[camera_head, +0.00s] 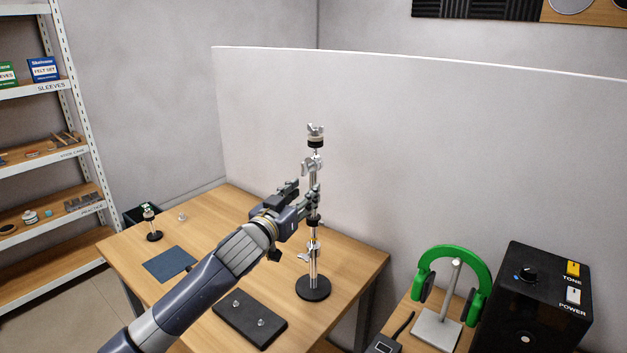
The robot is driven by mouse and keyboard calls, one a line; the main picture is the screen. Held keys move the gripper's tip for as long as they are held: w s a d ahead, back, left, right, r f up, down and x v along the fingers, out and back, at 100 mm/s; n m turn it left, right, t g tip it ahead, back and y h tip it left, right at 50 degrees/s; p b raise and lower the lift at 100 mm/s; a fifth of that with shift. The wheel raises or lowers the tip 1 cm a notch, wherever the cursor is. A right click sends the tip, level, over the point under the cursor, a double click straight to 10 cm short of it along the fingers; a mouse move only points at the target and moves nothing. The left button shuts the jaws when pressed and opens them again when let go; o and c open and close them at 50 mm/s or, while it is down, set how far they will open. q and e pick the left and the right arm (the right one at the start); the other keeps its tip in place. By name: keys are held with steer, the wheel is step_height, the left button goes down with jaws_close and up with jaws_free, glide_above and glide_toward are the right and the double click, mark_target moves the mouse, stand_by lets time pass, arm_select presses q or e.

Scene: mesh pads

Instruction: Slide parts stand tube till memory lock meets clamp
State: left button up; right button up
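The parts stand stands upright on a round black base (313,288) near the desk's right side. Its chrome tube (313,231) rises to a top with a wing nut and a dark pad (316,137). A winged clamp (309,252) sits low on the stand. Another winged fitting (312,165) sits higher; I cannot tell which fitting is the memory lock. My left gripper (312,203) is at the tube's middle, between these fittings, with its fingers overlapping the tube. Whether they are shut on it is unclear. My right gripper is not in view.
The wooden desk (215,210) holds a black pad (250,318) with small metal parts, a blue mat (169,264) and a small stand (153,227). A pale partition (400,150) rises close behind. Green headphones (437,262) and a black amplifier (535,300) stand right.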

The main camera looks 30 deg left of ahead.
arm_select(q)
steer(key=w, duration=0.2)
steer(key=w+p, duration=0.1)
steer(key=w, duration=0.2)
steer(key=shift+w+a, duration=0.3)
steer(key=shift+w, duration=0.15)
steer(key=shift+w+f, duration=0.15)
steer(key=shift+c, duration=0.2)
steer(key=c, duration=0.4)
jaws_close()
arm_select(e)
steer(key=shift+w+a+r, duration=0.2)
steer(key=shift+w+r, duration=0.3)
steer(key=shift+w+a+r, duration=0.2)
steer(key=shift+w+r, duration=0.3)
